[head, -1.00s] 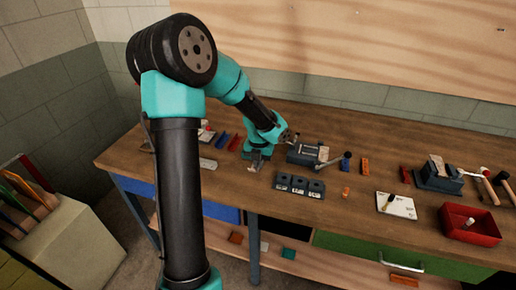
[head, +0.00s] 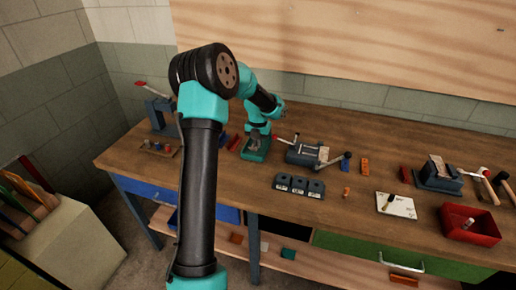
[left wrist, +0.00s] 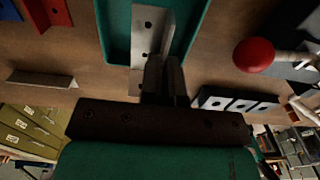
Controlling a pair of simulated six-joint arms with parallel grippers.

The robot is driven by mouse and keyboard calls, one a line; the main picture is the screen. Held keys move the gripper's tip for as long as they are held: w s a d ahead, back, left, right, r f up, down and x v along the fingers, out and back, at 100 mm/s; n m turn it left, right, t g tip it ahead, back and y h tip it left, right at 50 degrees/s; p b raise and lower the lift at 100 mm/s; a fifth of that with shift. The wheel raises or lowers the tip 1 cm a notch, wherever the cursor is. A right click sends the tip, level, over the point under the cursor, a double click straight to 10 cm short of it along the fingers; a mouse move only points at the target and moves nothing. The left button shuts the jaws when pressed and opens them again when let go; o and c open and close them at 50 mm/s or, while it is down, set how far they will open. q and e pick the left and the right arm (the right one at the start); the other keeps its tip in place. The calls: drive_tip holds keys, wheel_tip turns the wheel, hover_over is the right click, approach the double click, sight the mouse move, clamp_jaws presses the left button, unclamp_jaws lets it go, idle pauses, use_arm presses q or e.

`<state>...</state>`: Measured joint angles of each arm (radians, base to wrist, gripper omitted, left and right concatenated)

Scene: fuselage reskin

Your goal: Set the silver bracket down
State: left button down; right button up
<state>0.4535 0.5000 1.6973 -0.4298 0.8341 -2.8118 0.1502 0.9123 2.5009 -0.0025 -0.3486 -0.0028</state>
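The silver bracket (left wrist: 146,28), an L-shaped metal piece with holes, shows in the left wrist view at my left gripper's fingertips (left wrist: 165,75). The fingers are close together and look shut on its upright flange. The bracket is over or in a teal tray (left wrist: 112,30); I cannot tell whether it touches the tray floor. In the head view the left gripper (head: 258,128) is at the back part of the teal tray (head: 256,155), and the bracket is mostly hidden there. My right gripper is not in view.
Right of the tray stand a grey vise (head: 308,153) and a dark block with several sockets (head: 299,186). A red bracket (head: 234,142) lies just left of the tray. Another pale bracket (left wrist: 40,78) lies on the bench. The front bench strip is clear.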

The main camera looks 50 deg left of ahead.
use_arm(q)
drive_tip(key=shift+w+a, duration=0.15)
drive_tip(key=shift+w+a+f, duration=0.1)
drive_tip(key=shift+f, duration=1.65)
drive_tip(key=shift+f, duration=0.2)
drive_tip(key=c, duration=1.3)
unclamp_jaws()
drive_tip(key=shift+c, duration=0.2)
drive_tip(key=shift+r, duration=0.15)
wheel_tip(320, 180, up, 12)
drive_tip(key=shift+r, duration=0.1)
